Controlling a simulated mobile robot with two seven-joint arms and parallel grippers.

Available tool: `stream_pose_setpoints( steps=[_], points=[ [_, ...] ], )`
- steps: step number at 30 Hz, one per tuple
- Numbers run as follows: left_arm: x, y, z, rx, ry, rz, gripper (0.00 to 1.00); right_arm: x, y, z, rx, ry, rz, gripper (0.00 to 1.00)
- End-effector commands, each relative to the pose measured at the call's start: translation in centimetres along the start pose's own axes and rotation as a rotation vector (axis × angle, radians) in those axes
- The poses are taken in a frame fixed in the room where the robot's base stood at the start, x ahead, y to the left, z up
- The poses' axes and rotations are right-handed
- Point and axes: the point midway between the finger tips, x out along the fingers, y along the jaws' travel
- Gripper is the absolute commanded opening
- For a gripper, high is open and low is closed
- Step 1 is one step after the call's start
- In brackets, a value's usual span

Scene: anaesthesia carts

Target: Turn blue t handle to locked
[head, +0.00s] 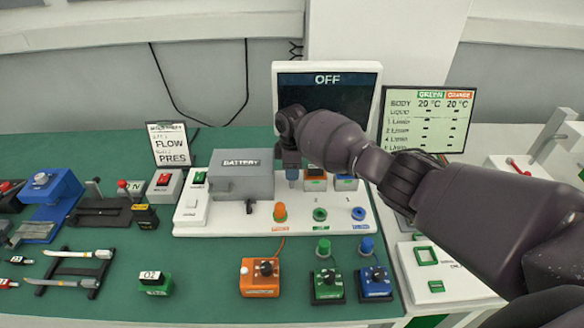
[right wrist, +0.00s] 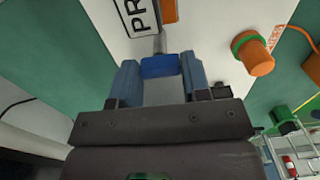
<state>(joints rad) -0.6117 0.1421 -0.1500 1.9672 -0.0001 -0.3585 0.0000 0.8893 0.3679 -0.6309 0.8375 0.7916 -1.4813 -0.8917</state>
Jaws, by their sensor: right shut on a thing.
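The blue T handle (right wrist: 160,66) shows in the right wrist view as a blue bar on a thin grey stem, at the white board. My right gripper (right wrist: 160,72) is shut on it, with one blue finger on each side. In the head view my right gripper (head: 291,184) points down at the white board, just right of the grey battery box. There the gripper hides the handle. No lock marking can be read. My left gripper is not in view.
The battery box (head: 242,182) stands left of my right gripper. An orange knob (head: 280,211) is close by on the board (head: 215,222). Orange, green and blue boxes stand in front. A screen (head: 327,98) reading OFF stands behind.

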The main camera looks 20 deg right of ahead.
Motion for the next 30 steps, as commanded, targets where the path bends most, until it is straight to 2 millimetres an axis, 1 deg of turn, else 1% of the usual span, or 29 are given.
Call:
stream_pose_setpoints(
  steps=[15, 16, 18, 26, 30],
  points=[
    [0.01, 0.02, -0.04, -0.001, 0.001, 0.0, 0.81, 0.01, -0.05, -0.12, -0.023, 0.002, -0.001, 0.19],
    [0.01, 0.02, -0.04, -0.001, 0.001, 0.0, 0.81, 0.01, -0.05, -0.12, -0.023, 0.002, -0.001, 0.44],
    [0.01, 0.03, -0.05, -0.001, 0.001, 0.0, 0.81, 0.0, -0.05, -0.12, -0.023, 0.002, -0.001, 0.53],
    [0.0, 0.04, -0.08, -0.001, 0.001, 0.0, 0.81, -0.05, -0.01, -0.05, -0.021, 0.001, 0.0, 0.53],
    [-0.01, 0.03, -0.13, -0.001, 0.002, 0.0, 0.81, -0.83, 0.06, -0.02, -0.02, 0.002, 0.002, 0.53]
  ],
)
